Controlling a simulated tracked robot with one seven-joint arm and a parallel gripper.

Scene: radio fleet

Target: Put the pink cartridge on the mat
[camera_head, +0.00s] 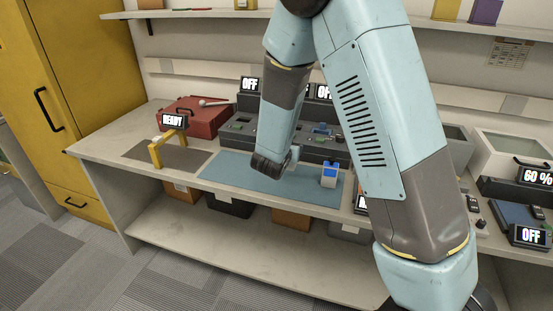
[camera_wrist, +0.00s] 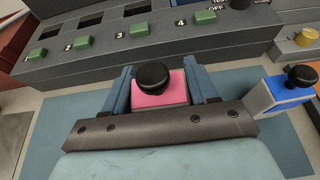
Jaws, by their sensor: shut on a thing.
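The pink cartridge (camera_wrist: 174,94), with a round black knob on top, sits between the two blue fingers of my gripper (camera_wrist: 160,72) in the wrist view. The fingers are shut on its sides. The blue-grey mat (camera_head: 235,168) lies on the bench; it also shows below the gripper in the wrist view (camera_wrist: 75,104). In the head view my gripper (camera_head: 284,163) is over the mat, and the pink cartridge cannot be made out. The cartridge's underside is hidden, so I cannot tell whether it touches the mat.
A blue cartridge (camera_head: 329,175) with a black knob stands on the mat, right of my gripper. A grey console (camera_wrist: 150,45) with numbered slots and green buttons runs behind the mat.

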